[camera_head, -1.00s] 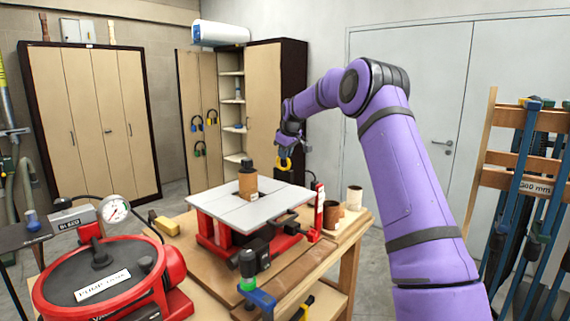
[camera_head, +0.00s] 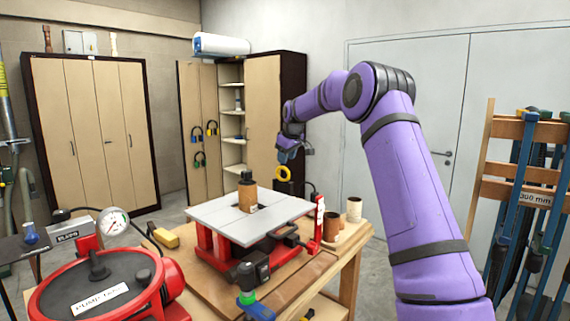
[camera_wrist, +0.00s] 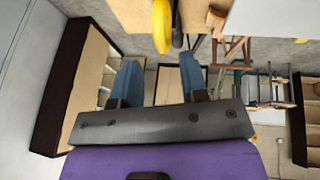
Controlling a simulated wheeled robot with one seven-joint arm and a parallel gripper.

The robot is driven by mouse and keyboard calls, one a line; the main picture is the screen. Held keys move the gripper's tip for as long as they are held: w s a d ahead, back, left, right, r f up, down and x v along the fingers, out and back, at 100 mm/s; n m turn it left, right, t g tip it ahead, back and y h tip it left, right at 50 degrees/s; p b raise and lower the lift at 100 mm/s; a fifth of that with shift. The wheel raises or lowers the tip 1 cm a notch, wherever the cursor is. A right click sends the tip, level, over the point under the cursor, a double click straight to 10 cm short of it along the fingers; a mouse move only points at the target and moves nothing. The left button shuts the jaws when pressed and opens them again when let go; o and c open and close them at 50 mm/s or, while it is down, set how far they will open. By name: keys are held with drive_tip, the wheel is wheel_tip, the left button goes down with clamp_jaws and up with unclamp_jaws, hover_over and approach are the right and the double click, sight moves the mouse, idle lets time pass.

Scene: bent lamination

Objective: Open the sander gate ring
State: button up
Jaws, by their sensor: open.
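The yellow ring (camera_head: 283,174), which I take as the sander gate ring, stands at the back right of the sander, on a dark part behind the table top. It also shows at the top of the wrist view as a yellow curved piece (camera_wrist: 162,25), edge-on, with a dark part beside it. My gripper (camera_head: 288,157) is just above the ring in the head view. In the wrist view my gripper (camera_wrist: 161,72) has its two blue fingers wide apart with nothing between them. The ring lies beyond the fingertips, apart from them.
The sander's grey table (camera_head: 222,216) carries a brown spindle (camera_head: 247,196). Brown cups (camera_head: 331,227) stand right of it on the wooden bench. A red vacuum pump (camera_head: 105,290) is at the front left. A clamp rack (camera_head: 520,190) stands at the right.

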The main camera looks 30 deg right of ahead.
drive_tip(key=v, duration=0.7)
drive_tip(key=shift+s+r, duration=0.1)
drive_tip(key=shift+r, duration=0.05)
drive_tip(key=s+a+r+m, duration=0.1)
drive_tip(key=s+a+r, duration=0.3)
drive_tip(key=s+a, duration=0.6)
drive_tip(key=s+a+r+m, duration=0.1)
drive_tip(key=s+a+r, duration=0.35)
drive_tip(key=s, duration=0.95)
drive_tip(key=s+a+f, duration=0.2)
drive_tip(key=s+f, duration=0.2)
drive_tip(key=s, duration=0.5)
drive_tip(key=s+a+f+m, duration=0.1)
drive_tip(key=s+f, duration=0.3)
drive_tip(key=s, duration=0.6)
drive_tip(key=s+a+f+m, duration=0.1)
drive_tip(key=s+a+f, duration=0.3)
drive_tip(key=s, duration=0.5)
drive_tip(key=shift+s+f, duration=0.25)
